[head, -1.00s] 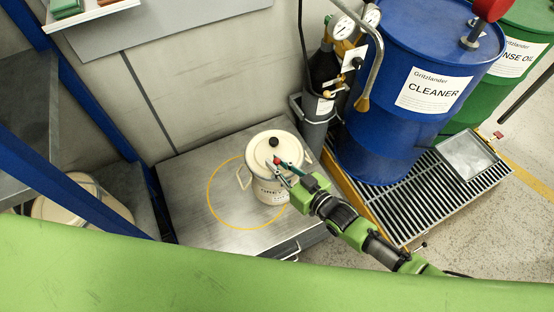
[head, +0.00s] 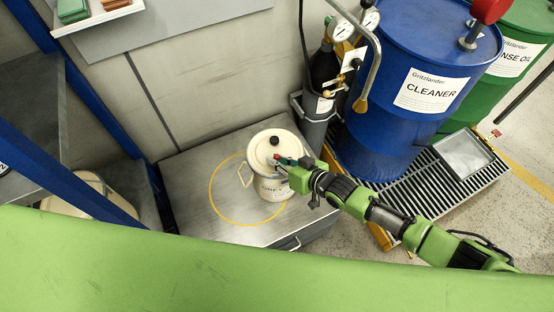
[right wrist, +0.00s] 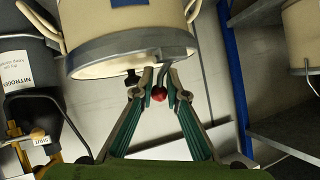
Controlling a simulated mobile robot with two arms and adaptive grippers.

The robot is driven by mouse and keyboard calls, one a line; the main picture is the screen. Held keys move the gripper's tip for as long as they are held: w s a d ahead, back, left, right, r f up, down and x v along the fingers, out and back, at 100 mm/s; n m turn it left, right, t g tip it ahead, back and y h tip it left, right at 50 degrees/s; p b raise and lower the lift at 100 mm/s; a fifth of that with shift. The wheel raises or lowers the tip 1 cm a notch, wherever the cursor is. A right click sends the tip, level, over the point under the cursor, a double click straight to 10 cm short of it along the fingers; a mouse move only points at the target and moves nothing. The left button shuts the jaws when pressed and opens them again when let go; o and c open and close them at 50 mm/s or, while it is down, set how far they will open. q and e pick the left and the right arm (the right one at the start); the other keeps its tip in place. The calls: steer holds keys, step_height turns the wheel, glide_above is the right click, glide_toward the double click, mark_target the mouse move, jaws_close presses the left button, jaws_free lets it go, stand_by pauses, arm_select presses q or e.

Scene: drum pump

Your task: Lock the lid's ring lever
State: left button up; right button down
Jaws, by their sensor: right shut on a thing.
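A cream can (head: 271,188) with a cream lid (head: 263,150) and black knob stands on a grey metal table (head: 196,176). In the right wrist view the can (right wrist: 90,22) appears upside down, with a grey metal ring (right wrist: 120,47) around its lid edge. A grey ring lever (right wrist: 184,54) with a red ball end (right wrist: 158,94) curves out from the ring. My right gripper (head: 282,161) is at the right side of the lid. In the right wrist view its fingertips (right wrist: 160,84) are shut on the lever near the red ball. My left gripper is not in view.
A yellow circle (head: 211,196) is marked on the table. Gas bottles (head: 318,112) stand behind the can. A blue cleaner drum (head: 395,140) stands on a grating (head: 400,205) at the right. Blue shelf posts (head: 75,190) stand at the left.

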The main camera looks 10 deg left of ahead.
steer(key=c, duration=2)
jaws_free()
steer(key=v, duration=1.2)
steer(key=shift+d, duration=0.1)
